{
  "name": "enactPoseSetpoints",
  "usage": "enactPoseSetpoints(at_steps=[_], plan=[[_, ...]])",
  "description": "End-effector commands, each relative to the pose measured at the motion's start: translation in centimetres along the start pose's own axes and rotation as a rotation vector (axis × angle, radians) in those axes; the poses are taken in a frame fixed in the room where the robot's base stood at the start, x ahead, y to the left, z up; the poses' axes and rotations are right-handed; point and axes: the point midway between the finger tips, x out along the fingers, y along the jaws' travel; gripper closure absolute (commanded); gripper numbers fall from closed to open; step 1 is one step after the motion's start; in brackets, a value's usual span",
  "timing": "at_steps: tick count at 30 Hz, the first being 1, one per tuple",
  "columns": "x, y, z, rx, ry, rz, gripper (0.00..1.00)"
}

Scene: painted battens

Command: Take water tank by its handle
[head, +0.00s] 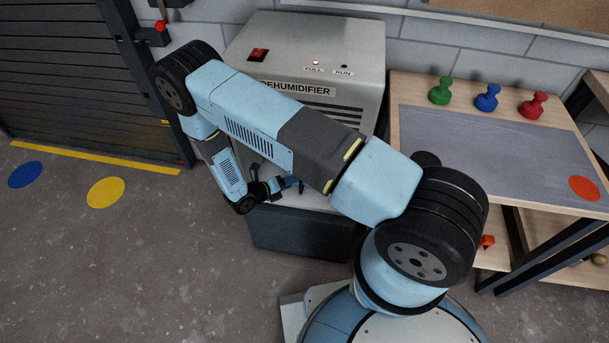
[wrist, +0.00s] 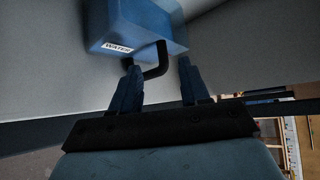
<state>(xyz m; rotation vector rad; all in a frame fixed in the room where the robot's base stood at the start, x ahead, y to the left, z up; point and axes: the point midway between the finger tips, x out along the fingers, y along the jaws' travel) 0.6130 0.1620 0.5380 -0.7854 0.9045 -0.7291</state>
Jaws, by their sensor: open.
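The water tank (wrist: 135,22) is a blue box with a white WATER label, at the top of the wrist view. Its black bar handle (wrist: 157,70) sticks out toward my gripper (wrist: 158,66). My gripper is open, with one blue finger on either side of the handle's right part. The left finger overlaps the handle's left end in the picture; I cannot tell whether they touch. In the head view my gripper (head: 291,186) is low at the front of the dehumidifier (head: 345,40), and my arm hides most of the tank area.
A wooden table (head: 397,90) at the right holds a grey mat (head: 470,150) and green (head: 440,92), blue (head: 487,97) and red (head: 533,105) knobbed pieces. A dark shutter (head: 70,80) stands at the left. The floor at the left is clear apart from painted marks.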

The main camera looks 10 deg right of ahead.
Motion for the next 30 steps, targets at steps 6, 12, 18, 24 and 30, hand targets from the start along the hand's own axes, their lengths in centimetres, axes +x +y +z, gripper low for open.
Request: enactPoseSetpoints(at_steps=[6, 12, 18, 24, 30], plan=[[3.1, -0.3, 0.1, -0.001, 0.0, -0.002, 0.54], [4.1, -0.2, 0.1, 0.0, -0.001, 0.0, 0.54], [4.0, -0.2, 0.1, 0.0, -0.001, 0.0, 0.61], [4.0, -0.2, 0.1, -0.001, -0.001, 0.0, 0.8], [4.0, -0.2, 0.1, -0.001, -0.001, 0.0, 0.99]])
